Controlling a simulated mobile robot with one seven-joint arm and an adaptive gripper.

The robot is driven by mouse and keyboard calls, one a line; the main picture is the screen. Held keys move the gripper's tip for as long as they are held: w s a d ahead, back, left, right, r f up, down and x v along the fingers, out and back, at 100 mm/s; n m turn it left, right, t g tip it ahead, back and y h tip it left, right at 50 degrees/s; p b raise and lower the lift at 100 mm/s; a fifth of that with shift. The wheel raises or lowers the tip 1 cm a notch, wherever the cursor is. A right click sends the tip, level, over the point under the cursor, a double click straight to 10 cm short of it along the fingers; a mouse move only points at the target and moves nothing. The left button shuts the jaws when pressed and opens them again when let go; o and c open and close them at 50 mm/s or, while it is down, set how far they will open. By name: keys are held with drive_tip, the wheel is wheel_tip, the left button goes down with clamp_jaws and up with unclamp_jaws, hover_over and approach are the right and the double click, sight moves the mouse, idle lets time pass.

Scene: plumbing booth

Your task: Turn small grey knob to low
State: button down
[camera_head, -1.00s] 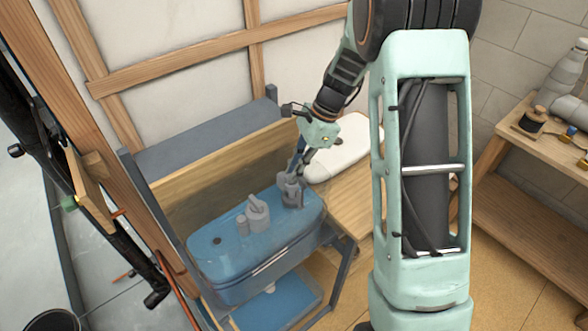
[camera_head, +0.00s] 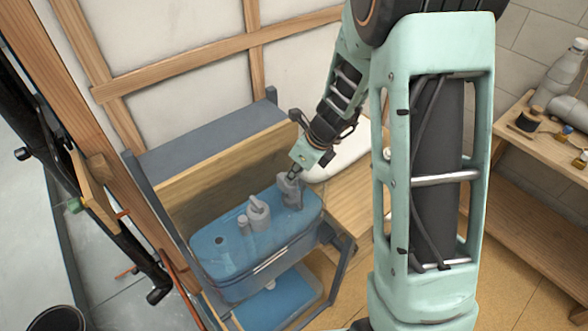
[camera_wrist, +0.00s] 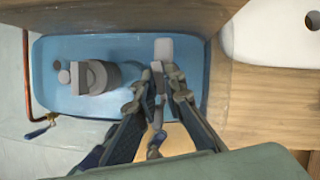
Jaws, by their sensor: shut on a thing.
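A blue box-shaped tank (camera_head: 215,258) stands in a wooden-backed frame. A grey knob-like fitting (camera_head: 290,192) stands on the right end of its lid. A second grey fitting (camera_head: 258,214), with a short cylinder beside it, stands near the lid's middle. In the wrist view the right-end fitting (camera_wrist: 163,48) shows as a pale block just beyond my fingertips, and the middle fitting (camera_wrist: 95,77) is to the left. My gripper (camera_wrist: 165,73) is shut on the right-end fitting, reaching it from above. The fingers hide part of it. I cannot read any low marking.
A wooden back panel (camera_head: 225,155) rises behind the tank. A white rounded object (camera_head: 338,160) lies on the wooden surface right of it. A copper pipe (camera_wrist: 27,85) runs along the tank's left side in the wrist view. A workbench (camera_head: 545,135) with bottles stands at the right.

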drive_tip(key=shift+a+r+m+t+h+p, duration=0.1)
drive_tip(key=shift+m+t+h+p, duration=0.45)
drive_tip(key=shift+m, duration=0.95)
drive_tip(key=c, duration=2.3)
unclamp_jaws()
drive_tip(key=v, duration=1.2)
